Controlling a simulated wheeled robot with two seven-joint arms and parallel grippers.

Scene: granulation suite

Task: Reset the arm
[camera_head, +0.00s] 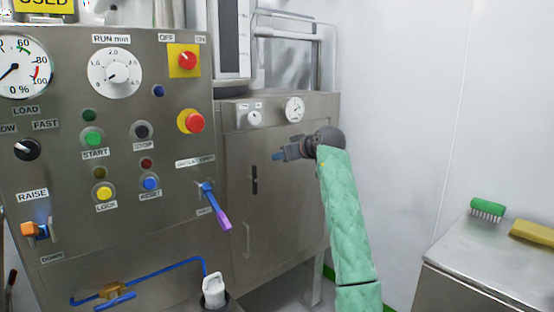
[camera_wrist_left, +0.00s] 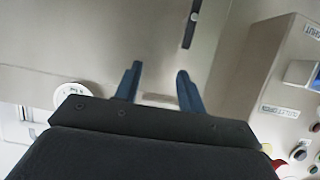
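My left arm, in a green quilted sleeve (camera_head: 345,220), reaches up from the bottom of the head view. My left gripper (camera_head: 278,156) points left, in front of the steel cabinet (camera_head: 290,190) and right of the control panel. In the left wrist view its two blue fingers (camera_wrist_left: 159,72) stand apart with nothing between them. The cabinet face with a black handle (camera_wrist_left: 190,25) lies beyond the fingertips. My right gripper is in neither view.
A control panel (camera_head: 60,155) with buttons, dials and a purple-tipped lever (camera_head: 220,212) fills the left. A steel bench (camera_head: 490,262) at the right bears a green brush (camera_head: 487,208) and a yellow item (camera_head: 533,233). A white-capped item (camera_head: 213,291) stands low in front. The white wall at right is bare.

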